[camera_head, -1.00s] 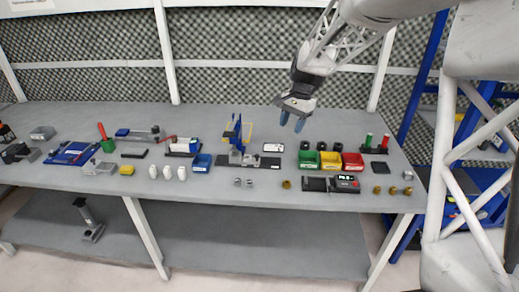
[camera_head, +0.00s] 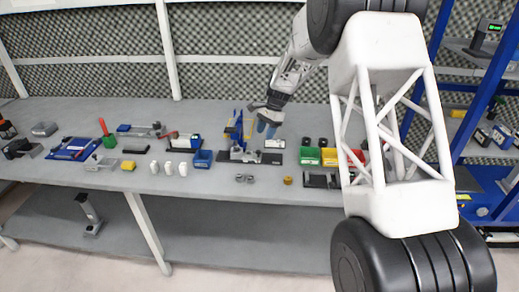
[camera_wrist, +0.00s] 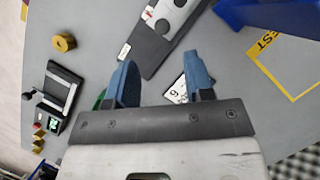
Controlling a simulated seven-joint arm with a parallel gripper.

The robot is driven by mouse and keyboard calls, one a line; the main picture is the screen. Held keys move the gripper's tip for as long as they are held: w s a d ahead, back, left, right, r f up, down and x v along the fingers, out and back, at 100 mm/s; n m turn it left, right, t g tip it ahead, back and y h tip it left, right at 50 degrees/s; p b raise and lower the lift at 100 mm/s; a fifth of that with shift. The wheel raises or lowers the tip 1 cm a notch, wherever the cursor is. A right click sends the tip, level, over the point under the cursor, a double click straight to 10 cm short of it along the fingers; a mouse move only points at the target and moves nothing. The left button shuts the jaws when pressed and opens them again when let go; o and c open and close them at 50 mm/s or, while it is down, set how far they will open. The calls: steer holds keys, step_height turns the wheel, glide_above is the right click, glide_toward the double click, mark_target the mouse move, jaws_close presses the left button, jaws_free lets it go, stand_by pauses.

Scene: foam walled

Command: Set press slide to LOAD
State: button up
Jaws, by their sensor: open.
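A black base plate with a grey block on it (camera_head: 240,155) lies on the bench in front of a blue upright frame (camera_head: 233,125). It looks like the press with its slide, but I cannot tell the slide's position, and no LOAD mark is readable. In the wrist view the dark plate (camera_wrist: 149,52) with its grey, holed block (camera_wrist: 176,14) runs off the top edge. My gripper (camera_head: 267,127) is above the bench, just right of the blue frame. Its blue fingers (camera_wrist: 160,62) are apart with nothing held, pointing towards the plate, not touching it.
A white card (camera_head: 274,143) lies right of the press. A yellow TEST outline (camera_wrist: 290,68) is near a blue part (camera_wrist: 268,14). Small grey parts and a brass piece (camera_head: 288,181) lie in front.

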mark_target(259, 151)
steer(key=shift+w+a+f, duration=0.1)
steer(key=shift+w+f, duration=0.05)
stand_by(0.3)
steer(key=shift+x, duration=3.9)
jaws_close()
